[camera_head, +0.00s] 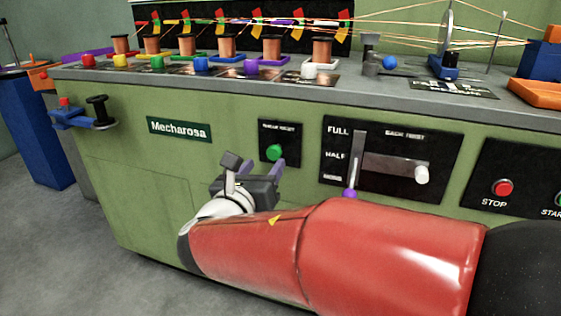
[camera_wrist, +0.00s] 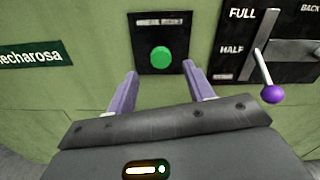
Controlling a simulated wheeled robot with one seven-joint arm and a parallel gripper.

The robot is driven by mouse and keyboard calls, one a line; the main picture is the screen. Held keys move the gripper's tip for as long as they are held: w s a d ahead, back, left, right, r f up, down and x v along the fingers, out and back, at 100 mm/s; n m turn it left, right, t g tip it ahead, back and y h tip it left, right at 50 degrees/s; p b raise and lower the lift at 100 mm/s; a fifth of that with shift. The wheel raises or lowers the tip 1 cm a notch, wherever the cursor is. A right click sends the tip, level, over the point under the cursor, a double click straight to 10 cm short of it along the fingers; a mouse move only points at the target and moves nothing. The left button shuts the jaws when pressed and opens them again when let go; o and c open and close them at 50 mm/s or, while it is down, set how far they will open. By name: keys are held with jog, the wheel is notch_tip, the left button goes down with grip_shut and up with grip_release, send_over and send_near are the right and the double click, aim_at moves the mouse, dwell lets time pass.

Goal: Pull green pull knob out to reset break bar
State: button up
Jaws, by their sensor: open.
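The green pull knob (camera_head: 274,152) sits on a small black panel (camera_head: 291,131) on the front of the green machine. It also shows in the wrist view (camera_wrist: 160,59), round and unobstructed. The label above it ends in "RESET"; its first word is blurred. My gripper (camera_head: 260,160) is in front of this panel. In the wrist view my gripper (camera_wrist: 158,76) is open, with one purple finger on each side of the knob's line and a gap between each finger and the knob. Nothing is held. I cannot tell how far the fingertips are from the panel.
Right of the knob is a black panel with a lever that has a purple ball end (camera_wrist: 272,94), close to my right finger, and a white-ended handle (camera_head: 421,174). Farther right is a red STOP button (camera_head: 503,187). Spools (camera_head: 227,46) stand along the grey top (camera_head: 200,75).

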aim_at(273, 154)
jog(key=x, duration=0.6)
jog(key=shift+w+d, duration=0.1)
jog(key=shift+w, duration=0.2)
